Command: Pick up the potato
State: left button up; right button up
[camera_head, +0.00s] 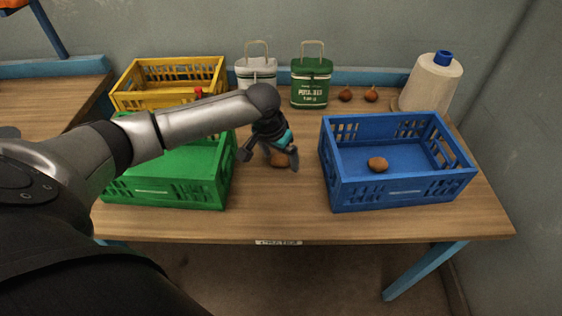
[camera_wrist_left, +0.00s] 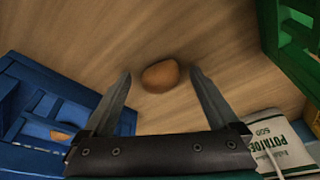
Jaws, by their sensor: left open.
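A brown potato (camera_head: 280,161) lies on the wooden table (camera_head: 280,215) between the green crate and the blue crate, partly hidden by my left gripper. My left gripper (camera_head: 269,160) is open and empty, pointing down over this potato. In the left wrist view the potato (camera_wrist_left: 160,76) appears between and slightly past the two open fingertips (camera_wrist_left: 161,72); whether they touch it cannot be told. Another potato (camera_head: 378,164) lies inside the blue crate (camera_head: 400,191). My right gripper is not in view.
The green crate (camera_head: 165,192) stands left, under my left arm. Behind are a yellow crate (camera_head: 140,101), a white sack (camera_head: 256,75), a green sack (camera_head: 311,85), two round brown items (camera_head: 346,96) and a thread cone (camera_head: 430,85). The table's front middle is clear.

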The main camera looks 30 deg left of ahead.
pick_arm(q)
jog(key=c, duration=1.4)
